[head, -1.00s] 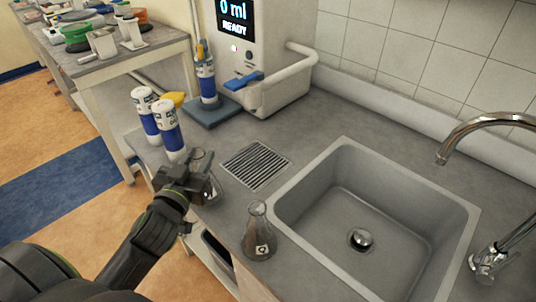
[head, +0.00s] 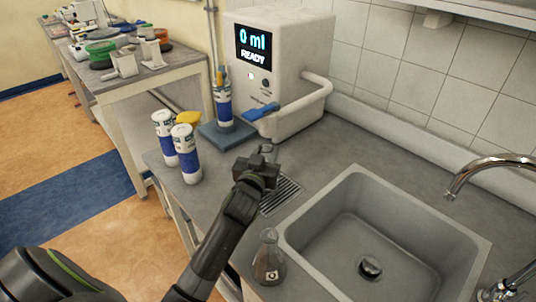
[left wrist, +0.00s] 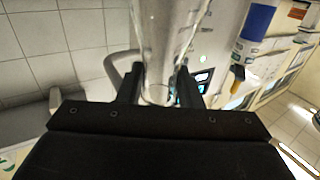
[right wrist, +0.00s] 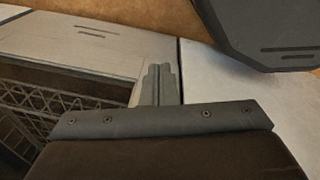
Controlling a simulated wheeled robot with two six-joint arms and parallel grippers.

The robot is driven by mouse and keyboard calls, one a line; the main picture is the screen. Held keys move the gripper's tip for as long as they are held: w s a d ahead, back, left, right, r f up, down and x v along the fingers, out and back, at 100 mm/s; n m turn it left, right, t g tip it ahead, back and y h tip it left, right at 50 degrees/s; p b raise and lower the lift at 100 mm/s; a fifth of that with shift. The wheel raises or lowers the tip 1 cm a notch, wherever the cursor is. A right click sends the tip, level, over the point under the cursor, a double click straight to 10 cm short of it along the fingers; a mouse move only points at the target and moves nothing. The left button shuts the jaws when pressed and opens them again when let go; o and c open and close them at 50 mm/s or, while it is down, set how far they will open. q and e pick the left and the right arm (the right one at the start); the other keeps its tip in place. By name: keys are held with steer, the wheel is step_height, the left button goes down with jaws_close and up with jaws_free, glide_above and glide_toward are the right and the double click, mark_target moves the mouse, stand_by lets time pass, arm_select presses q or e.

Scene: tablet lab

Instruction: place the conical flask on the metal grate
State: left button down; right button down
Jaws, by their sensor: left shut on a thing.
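A clear glass conical flask (left wrist: 168,35) is between the fingers of my left gripper (left wrist: 160,90) in the left wrist view. In the head view my left gripper (head: 264,165) hides most of this flask and is over the far end of the metal grate (head: 284,194). The grate is a slatted panel set in the counter, partly covered by my gripper. I cannot tell the flask's height above it. My right gripper (right wrist: 158,85) is shut and empty, its fingers together, by the cabinet front.
A second conical flask (head: 269,262) stands at the counter's front, left of the sink (head: 350,225). Two white-and-blue bottles (head: 186,158) stand at the left. The dispenser (head: 280,65) with another bottle (head: 222,105) stands behind. A curved tap (head: 480,165) is at right.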

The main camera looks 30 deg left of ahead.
arm_select(q)
steer(key=shift+w+d+f, duration=0.25)
steer(key=shift+w+f, duration=0.3)
steer(key=shift+f, duration=0.15)
steer(key=shift+s, duration=0.15)
steer(key=shift+a, duration=0.1)
steer(key=shift+f, duration=0.15)
steer(key=c, duration=1)
jaws_free()
